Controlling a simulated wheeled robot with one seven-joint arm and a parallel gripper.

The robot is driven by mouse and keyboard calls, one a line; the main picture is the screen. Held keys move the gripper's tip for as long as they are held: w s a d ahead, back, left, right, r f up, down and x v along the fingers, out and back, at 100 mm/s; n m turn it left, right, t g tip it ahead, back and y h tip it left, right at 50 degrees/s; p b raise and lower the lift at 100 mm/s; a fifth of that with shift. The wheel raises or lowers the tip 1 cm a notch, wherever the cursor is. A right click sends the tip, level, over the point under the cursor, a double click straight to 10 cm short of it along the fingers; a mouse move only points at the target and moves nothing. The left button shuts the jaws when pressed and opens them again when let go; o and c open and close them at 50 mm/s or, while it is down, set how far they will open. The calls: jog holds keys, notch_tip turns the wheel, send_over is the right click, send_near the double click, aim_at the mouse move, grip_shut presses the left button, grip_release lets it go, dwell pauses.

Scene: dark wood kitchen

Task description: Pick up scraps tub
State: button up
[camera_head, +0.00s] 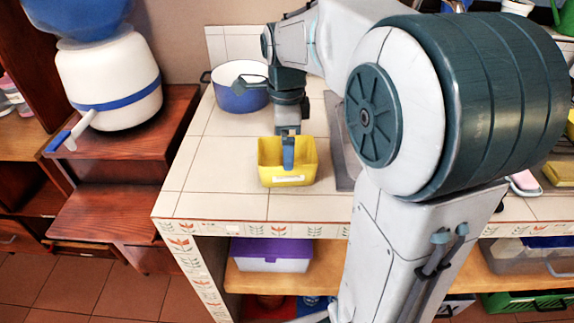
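A yellow rectangular tub (306,171), open at the top and with a pale label on its front, stands on the tiled counter near its front edge. It looks like the scraps tub. My gripper (288,165) points straight down over the tub, with a blue finger reaching into its opening close to the front wall. Only one finger shows clearly. I cannot tell whether the fingers touch the tub or how far apart they are. The inside of the tub is partly hidden by my gripper.
A blue pot (236,99) with a white inside stands behind and left of the tub. My arm hides much of the counter to the right. Bare tiles (216,150) lie left of the tub. A purple-lidded box (271,253) sits on the shelf below.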

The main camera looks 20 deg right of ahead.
notch_tip(320, 180, down, 4)
jog(key=shift+f, duration=0.1)
jog(key=c, duration=0.7)
jog(key=shift+c, duration=0.3)
jog(key=shift+r, duration=0.2)
